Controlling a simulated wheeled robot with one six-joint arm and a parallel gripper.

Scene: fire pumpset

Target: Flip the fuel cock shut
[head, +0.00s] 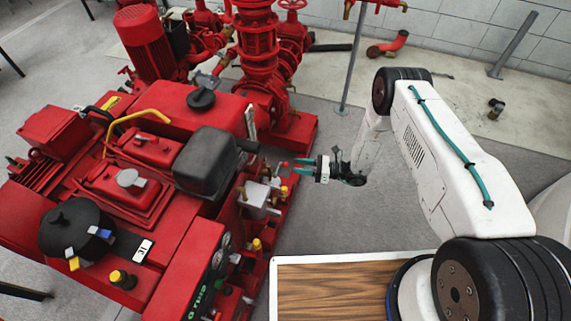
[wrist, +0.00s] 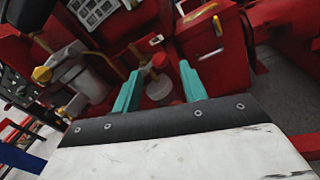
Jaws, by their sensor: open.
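My gripper (head: 285,169) is open and empty, at the right side of the red pumpset (head: 205,240). Its two teal fingers also show in the wrist view (wrist: 160,72), spread apart and pointing at the engine side. Between and beyond them is a small pale round-topped fitting (wrist: 158,84) with a red base; I cannot tell whether it is the fuel cock. A grey cylinder with a yellow knob (wrist: 42,74) stands left of the fingers. In the head view a silver block (head: 258,196) with yellow fittings beside it sits just below left of my gripper. No cock lever is clearly distinguishable.
A black box-shaped part (head: 207,158) stands left of my gripper. Red vertical pipework (head: 258,50) rises behind, and a thin grey post (head: 354,60) stands on the floor. Grey floor right of the pumpset is clear around my gripper. A wood-topped surface (head: 330,290) lies in front.

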